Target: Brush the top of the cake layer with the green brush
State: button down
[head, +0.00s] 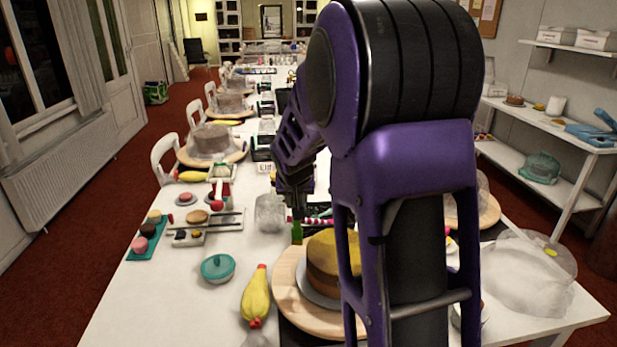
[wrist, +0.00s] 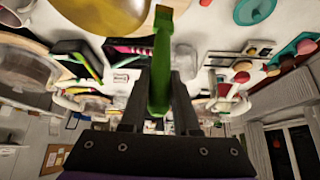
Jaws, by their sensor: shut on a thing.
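The cake layer (head: 334,262) is brown with a yellowish top and stands on a grey plate on a round wooden turntable (head: 290,285). My arm hides its right part in the head view. My gripper (head: 297,212) points down just left of and behind the cake. It is shut on the green brush (head: 297,233), which hangs below the fingers. In the wrist view the green brush (wrist: 160,65) runs between the fingers of my gripper (wrist: 158,85). The yellow cake top (wrist: 95,15) shows at the upper left there, apart from the brush.
A clear plastic cover (head: 525,270) stands at the right. Small trays with cakes (head: 197,222) are farther left. The white table (head: 165,305) is bare at the front left.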

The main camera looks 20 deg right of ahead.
jog(key=w+d+r+m+h, duration=0.1)
jog(key=d+r+m, duration=0.1)
jog(key=d+r, duration=0.35)
notch_tip(320, 180, down, 7)
jog(key=b, duration=0.4)
jog(key=shift+w+r+g, duration=0.2)
jog(key=shift+g, duration=0.1)
jog(key=c, duration=1.3)
grip_release()
grip_shut()
jog(key=shift+f+b, duration=0.35)
jog(key=shift+f, duration=0.05)
